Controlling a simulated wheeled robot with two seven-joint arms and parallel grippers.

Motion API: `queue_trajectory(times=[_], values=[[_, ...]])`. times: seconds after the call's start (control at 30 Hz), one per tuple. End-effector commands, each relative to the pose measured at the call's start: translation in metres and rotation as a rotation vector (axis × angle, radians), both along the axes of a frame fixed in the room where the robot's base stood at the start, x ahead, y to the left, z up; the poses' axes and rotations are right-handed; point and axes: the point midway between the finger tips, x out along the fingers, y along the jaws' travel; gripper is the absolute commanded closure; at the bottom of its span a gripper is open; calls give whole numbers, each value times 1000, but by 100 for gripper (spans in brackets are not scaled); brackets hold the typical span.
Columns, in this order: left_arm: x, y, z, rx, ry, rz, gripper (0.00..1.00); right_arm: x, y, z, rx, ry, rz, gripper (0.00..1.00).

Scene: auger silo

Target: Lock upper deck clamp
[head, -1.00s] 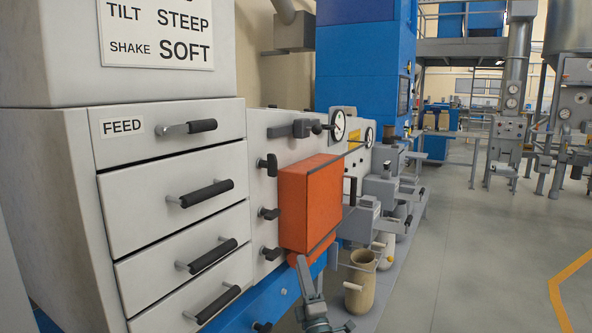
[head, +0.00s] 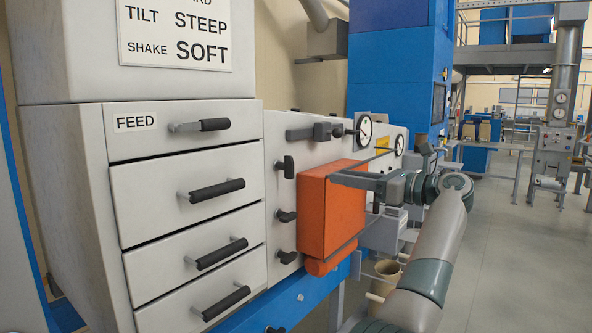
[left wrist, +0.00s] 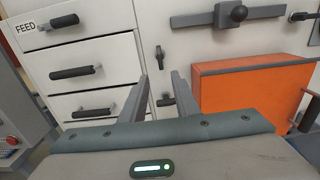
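Several black-handled clamps run down the pale panel beside the drawers. The uppermost clamp (head: 285,166) has its handle roughly upright; the middle clamp (head: 286,216) and lower clamp (head: 288,257) sit below it, their handles turned more sideways. My left gripper (head: 335,177) is in front of the orange box (head: 330,212), to the right of the clamps and apart from them. In the left wrist view its two fingers (left wrist: 160,88) are spread with nothing between them; the middle clamp (left wrist: 166,100) shows beyond them. My right gripper is not in view.
The drawers (head: 190,197) with black bar handles stand left of the clamps. A grey latch block (head: 322,132) and a round gauge (head: 364,127) are above the orange box. A beige bucket (head: 386,270) stands below right. Open floor lies at the right.

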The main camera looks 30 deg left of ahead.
Motion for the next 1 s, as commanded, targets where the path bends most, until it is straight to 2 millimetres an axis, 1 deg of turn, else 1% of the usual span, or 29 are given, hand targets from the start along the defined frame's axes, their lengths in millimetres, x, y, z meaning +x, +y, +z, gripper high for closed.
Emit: queue_trajectory(times=[0.27,0.47,0.57,0.7,0.8,1.0], values=[[0,1,0,3,2,0,72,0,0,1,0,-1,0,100],[1,11,1,5,2,1,72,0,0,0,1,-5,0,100],[2,22,1,5,2,2,72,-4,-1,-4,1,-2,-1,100],[3,43,2,6,2,2,72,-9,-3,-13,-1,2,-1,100],[4,60,2,6,3,3,72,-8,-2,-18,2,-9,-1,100],[7,96,2,6,3,2,72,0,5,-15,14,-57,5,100]])
